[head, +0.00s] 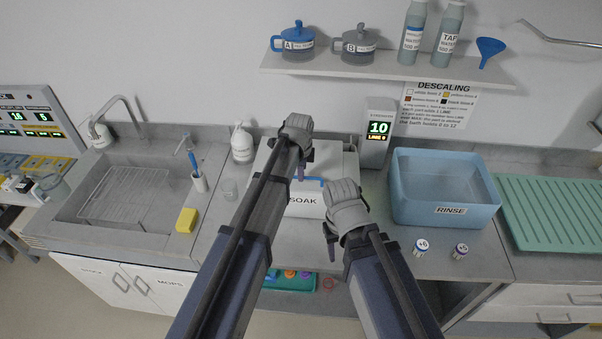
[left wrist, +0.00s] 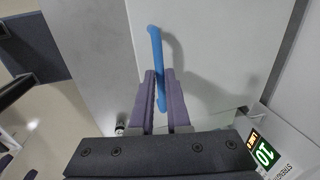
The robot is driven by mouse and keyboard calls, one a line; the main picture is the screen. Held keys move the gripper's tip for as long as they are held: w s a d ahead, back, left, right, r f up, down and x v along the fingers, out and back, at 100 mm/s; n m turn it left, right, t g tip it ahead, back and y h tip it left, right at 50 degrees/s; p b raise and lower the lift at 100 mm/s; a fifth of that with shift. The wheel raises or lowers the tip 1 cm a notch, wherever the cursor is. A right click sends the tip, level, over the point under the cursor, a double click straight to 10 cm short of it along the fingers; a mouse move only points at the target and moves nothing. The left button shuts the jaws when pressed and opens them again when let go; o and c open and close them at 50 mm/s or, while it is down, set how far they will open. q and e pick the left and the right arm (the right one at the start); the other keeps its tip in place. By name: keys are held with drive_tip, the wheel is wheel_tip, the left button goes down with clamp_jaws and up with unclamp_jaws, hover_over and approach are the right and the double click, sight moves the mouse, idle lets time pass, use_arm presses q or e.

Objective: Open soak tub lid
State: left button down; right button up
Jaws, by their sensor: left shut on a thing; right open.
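The soak tub (head: 305,207) is a white box labelled SOAK in the middle of the counter. Its pale lid (head: 338,165) appears to lie flat on top, partly hidden by my left arm. A blue bar handle (head: 313,183) sits at the lid's front edge. My left gripper (head: 300,174) is shut on this handle. In the left wrist view the blue handle (left wrist: 155,45) runs between the two fingers (left wrist: 160,78), against the pale lid panel (left wrist: 205,50). My right gripper (head: 331,245) is open and empty, in front of the tub's right side.
A blue RINSE tub (head: 449,211) stands right of a display post (head: 378,130) reading 10. Two small vials (head: 421,246) stand in front of it. A green ribbed mat (head: 555,215) is at far right. A sink (head: 120,190) and yellow sponge (head: 186,220) are left. A shelf (head: 390,69) hangs above.

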use_arm(q)
drive_tip(key=w+r+p, duration=0.8)
drive_tip(key=r+p, duration=0.4)
drive_tip(key=r, duration=0.1)
drive_tip(key=shift+w+r+p, duration=0.25)
drive_tip(key=shift+w+p, duration=0.05)
drive_tip(key=shift+w, duration=0.05)
